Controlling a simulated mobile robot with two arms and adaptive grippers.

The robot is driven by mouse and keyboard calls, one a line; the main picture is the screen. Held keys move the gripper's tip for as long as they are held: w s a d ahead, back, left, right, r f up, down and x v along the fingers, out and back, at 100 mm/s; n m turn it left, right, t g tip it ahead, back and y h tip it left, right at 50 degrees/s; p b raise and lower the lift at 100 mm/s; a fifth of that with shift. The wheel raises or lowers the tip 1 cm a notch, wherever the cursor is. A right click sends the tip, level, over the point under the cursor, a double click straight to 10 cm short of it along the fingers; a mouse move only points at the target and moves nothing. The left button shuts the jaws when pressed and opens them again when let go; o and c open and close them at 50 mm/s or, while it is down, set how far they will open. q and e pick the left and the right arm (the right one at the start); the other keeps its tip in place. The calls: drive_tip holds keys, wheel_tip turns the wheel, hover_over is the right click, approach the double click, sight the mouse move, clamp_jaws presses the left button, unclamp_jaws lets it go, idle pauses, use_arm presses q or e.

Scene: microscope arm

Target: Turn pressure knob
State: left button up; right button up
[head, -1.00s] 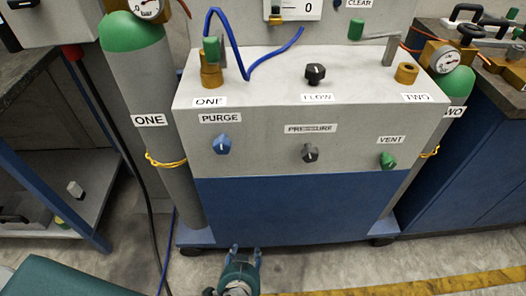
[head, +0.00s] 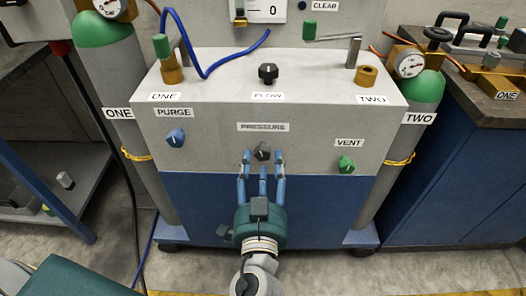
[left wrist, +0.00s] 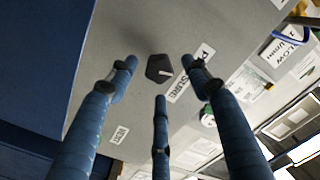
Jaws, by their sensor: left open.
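The pressure knob (head: 263,150) is small and dark, on the grey front panel under the PRESSURE label (head: 263,127). My left gripper (head: 263,160), with blue fingers, is open in front of it, with two fingertips on either side and a third below. My right gripper is not in view.
The blue purge knob (head: 176,138) is to the left and the green vent knob (head: 346,164) to the right. The black flow knob (head: 268,73) is on the top face. Grey cylinders (head: 125,140) flank the cabinet. The panel beside the fingers is clear.

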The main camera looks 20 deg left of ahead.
sight(263, 156)
use_arm(q)
drive_tip(key=shift+x, duration=1.65)
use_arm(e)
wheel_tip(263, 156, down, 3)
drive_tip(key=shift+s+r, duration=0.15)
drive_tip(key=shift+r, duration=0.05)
use_arm(q)
drive_tip(key=c, duration=1.2)
